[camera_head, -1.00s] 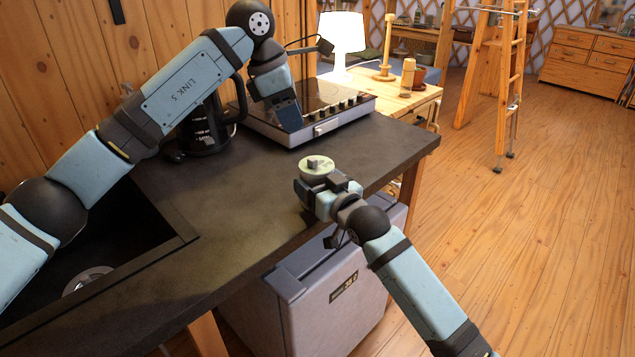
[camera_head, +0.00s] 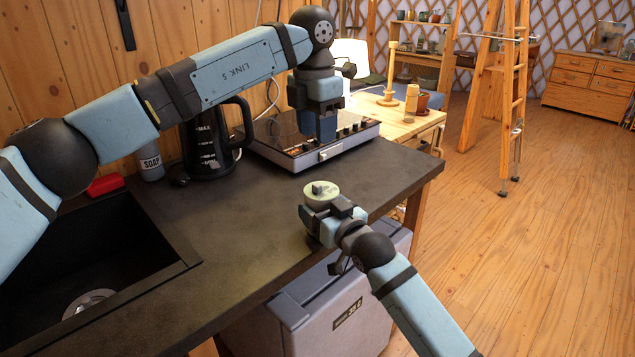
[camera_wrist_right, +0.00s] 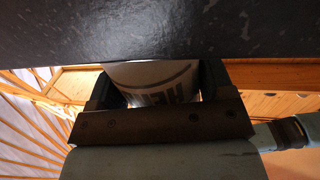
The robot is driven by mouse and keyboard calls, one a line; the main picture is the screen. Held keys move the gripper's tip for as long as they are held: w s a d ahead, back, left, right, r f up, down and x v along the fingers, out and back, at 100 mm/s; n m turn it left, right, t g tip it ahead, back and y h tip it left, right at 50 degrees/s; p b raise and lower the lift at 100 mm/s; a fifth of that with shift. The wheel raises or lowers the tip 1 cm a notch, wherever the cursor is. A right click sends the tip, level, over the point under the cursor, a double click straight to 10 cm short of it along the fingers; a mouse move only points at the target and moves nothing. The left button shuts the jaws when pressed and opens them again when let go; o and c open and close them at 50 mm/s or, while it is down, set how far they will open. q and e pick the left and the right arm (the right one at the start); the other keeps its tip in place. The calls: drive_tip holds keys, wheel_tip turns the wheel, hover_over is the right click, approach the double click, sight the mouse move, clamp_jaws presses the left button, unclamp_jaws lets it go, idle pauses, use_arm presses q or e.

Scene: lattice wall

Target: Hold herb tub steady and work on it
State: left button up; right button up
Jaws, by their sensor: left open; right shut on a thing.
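The herb tub (camera_head: 320,192) has a pale green lid with a small grey knob. It is near the front edge of the dark counter. My right gripper (camera_head: 328,214) is shut around its side. In the right wrist view the tub's white wall (camera_wrist_right: 155,82) with partly hidden dark lettering shows between the fingers of my right gripper (camera_wrist_right: 158,92). The tub's lower part is hidden in the head view.
A hob (camera_head: 345,143) and a black kettle (camera_head: 207,150) stand at the back of the counter (camera_head: 235,225). A soap bottle (camera_head: 150,162) and red sponge (camera_head: 105,185) are beside the sink (camera_head: 60,285). The counter left of the tub is clear. A grey box-shaped unit (camera_head: 335,315) stands below.

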sight(317, 185)
use_arm(q)
drive_tip(key=shift+n+y, duration=0.3)
drive_tip(key=shift+n, duration=0.3)
wheel_tip(317, 185, down, 12)
drive_tip(key=shift+w+r, duration=0.1)
drive_tip(key=shift+r, duration=0.15)
drive_tip(key=shift+c, duration=0.3)
